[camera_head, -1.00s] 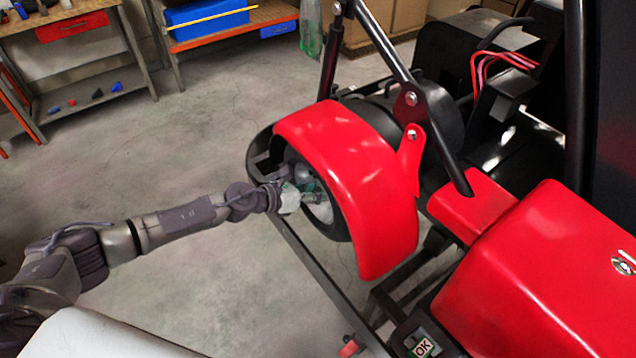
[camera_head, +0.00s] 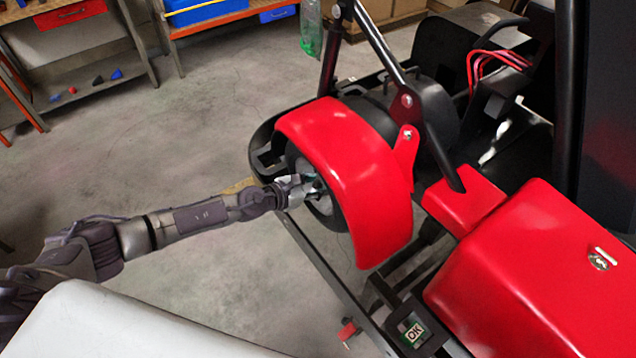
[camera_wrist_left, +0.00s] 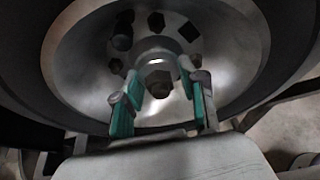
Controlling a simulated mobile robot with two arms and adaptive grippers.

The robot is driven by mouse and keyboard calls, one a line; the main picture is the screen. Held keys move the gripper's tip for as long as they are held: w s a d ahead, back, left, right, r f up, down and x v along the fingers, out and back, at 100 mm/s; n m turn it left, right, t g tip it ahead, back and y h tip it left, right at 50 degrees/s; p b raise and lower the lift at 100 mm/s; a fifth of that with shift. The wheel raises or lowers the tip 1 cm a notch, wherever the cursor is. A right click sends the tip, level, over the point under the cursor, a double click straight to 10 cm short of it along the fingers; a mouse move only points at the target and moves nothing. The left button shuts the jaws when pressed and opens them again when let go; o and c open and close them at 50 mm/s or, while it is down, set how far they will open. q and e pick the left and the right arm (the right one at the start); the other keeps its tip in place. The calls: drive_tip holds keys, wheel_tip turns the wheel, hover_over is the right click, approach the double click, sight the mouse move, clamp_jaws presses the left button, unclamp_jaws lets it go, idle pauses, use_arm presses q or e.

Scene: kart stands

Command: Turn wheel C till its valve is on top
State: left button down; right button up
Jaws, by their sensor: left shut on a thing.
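The wheel that my left arm reaches (camera_head: 327,207), taken as wheel C, has a black tyre and a grey rim under a red fender (camera_head: 350,180); no letter shows. In the left wrist view its rim (camera_wrist_left: 235,60) fills the upper picture, with several dark nuts around the hub. My left gripper (camera_head: 312,188) is at the wheel's face. In the wrist view its teal-padded fingers (camera_wrist_left: 160,98) stand either side of a lower nut (camera_wrist_left: 160,83), shut on this part of the wheel. I cannot make out a valve. My right gripper is not in view.
A red body panel (camera_head: 540,270) is to the right. A workbench (camera_head: 90,60) stands at the back left. The floor between is clear.

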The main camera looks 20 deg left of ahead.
use_arm(q)
drive_tip(key=c, duration=1)
unclamp_jaws()
drive_tip(key=v, duration=1.1)
drive_tip(key=shift+f, duration=0.1)
drive_tip(key=shift+s+a+r, duration=0.3)
drive_tip(key=shift+s, duration=0.1)
